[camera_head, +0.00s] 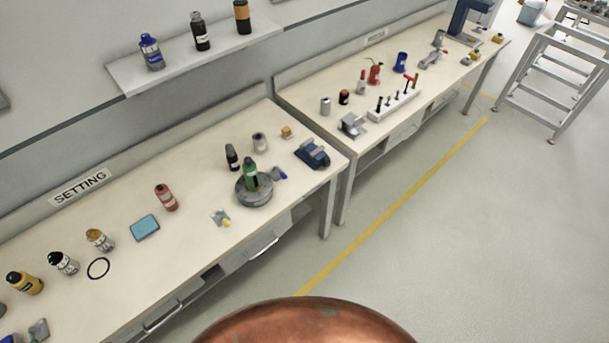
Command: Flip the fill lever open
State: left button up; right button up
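I cannot make out a fill lever in the head view. Neither of my grippers is in view. A round grey base (254,193) with a green-topped piece (250,172) standing on it is on the near bench. A blue clamp-like device (312,153) sits near that bench's right end. I cannot tell whether either one carries a lever.
The near bench (120,255) also holds several bottles, a light-blue pad (145,228) and a black ring (98,268). A second bench with a white tool rack (394,105) stands beyond. A wall shelf (190,58) holds bottles.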

aim_at(275, 170)
jog(key=z, duration=0.05)
jog(key=i, duration=1.1)
jog(key=u, duration=0.4)
